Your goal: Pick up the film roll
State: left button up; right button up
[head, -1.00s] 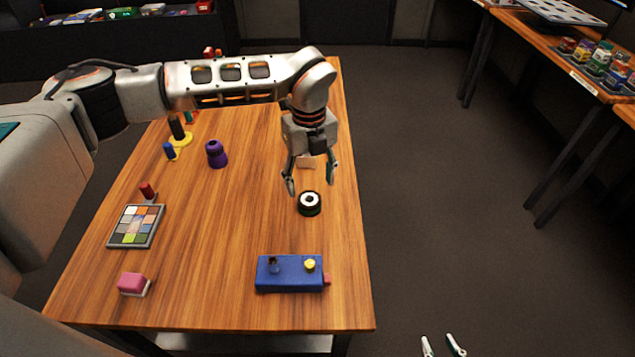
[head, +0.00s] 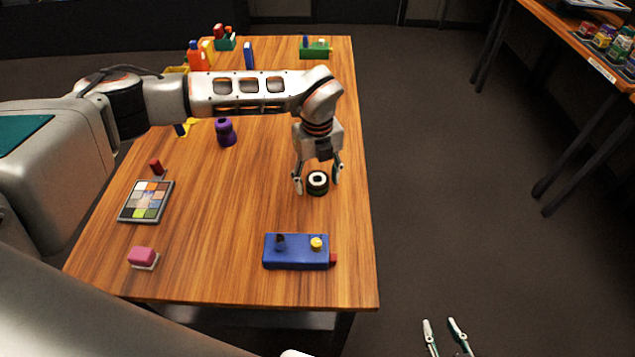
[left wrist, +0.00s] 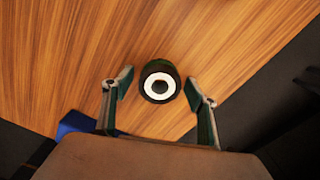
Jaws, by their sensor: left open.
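The film roll (head: 317,182) is a short dark green and black cylinder with a white ring on top and a dark centre. It stands upright on the wooden table near its right side. My left gripper (head: 318,180) is open, its fingers pointing down on either side of the roll. In the left wrist view the roll (left wrist: 160,83) lies between and slightly beyond the open fingertips (left wrist: 158,85), with gaps on both sides. My right gripper (head: 446,324) shows at the bottom of the head view, beyond the table edge, its two fingers apart and empty.
A blue box with knobs (head: 296,251) lies nearer me than the roll. A purple object (head: 225,132), a colour chart (head: 146,201) and a pink block (head: 143,257) stand to the left. Several coloured items stand at the far end. The table's right edge is close to the roll.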

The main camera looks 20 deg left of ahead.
pick_arm(q)
jog(key=c, duration=1.2)
jog(key=shift+r, duration=0.15)
